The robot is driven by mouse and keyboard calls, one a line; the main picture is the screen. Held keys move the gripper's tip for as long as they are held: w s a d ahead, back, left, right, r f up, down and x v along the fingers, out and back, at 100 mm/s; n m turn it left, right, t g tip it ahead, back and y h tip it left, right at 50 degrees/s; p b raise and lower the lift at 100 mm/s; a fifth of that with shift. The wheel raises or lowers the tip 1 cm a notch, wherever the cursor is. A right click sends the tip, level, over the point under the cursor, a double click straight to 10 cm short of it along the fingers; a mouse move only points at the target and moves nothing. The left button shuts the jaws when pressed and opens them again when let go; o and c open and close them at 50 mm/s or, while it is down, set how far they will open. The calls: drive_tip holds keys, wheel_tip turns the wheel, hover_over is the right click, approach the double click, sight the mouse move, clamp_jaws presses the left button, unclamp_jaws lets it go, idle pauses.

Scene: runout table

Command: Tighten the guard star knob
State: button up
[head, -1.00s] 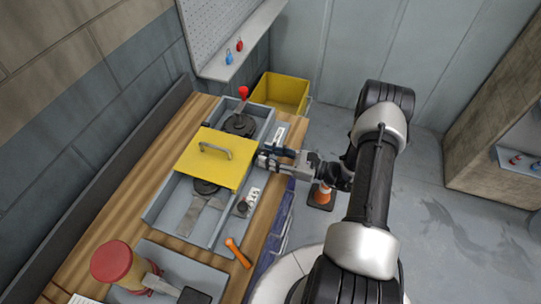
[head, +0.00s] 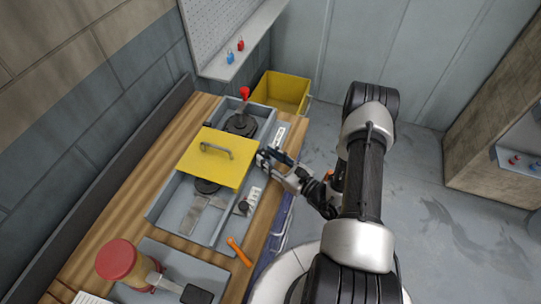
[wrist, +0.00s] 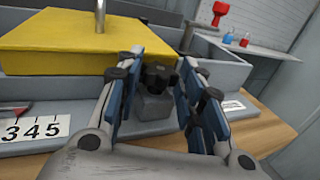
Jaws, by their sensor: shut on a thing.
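The yellow guard (head: 217,158) with its grey handle lies across the grey runout trough. In the wrist view its yellow front (wrist: 60,65) fills the upper left. The black star knob (wrist: 158,77) sits on a grey block (wrist: 153,105) at the guard's right front side. My gripper (wrist: 161,60) is shut on the star knob, with a blue-padded finger on each side of it. In the head view my gripper (head: 264,158) is at the guard's right edge and hides the knob.
A number plate reading 345 (wrist: 35,130) is beside the block. A red-topped lever (head: 243,94) stands behind the guard. A yellow bin (head: 281,93) is at the far end. Open floor lies right.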

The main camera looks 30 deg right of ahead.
drive_tip(key=shift+a+m+t+h, duration=0.25)
drive_tip(key=shift+m+t+h, duration=0.15)
drive_tip(key=shift+m+h, duration=0.6)
drive_tip(key=shift+h, duration=0.5)
drive_tip(key=o, duration=1.1)
drive_tip(key=shift+c, duration=0.2)
drive_tip(key=shift+s, duration=0.15)
drive_tip(key=v, duration=1.1)
drive_tip(key=shift+s, duration=0.4)
drive_tip(key=shift+d, duration=0.1)
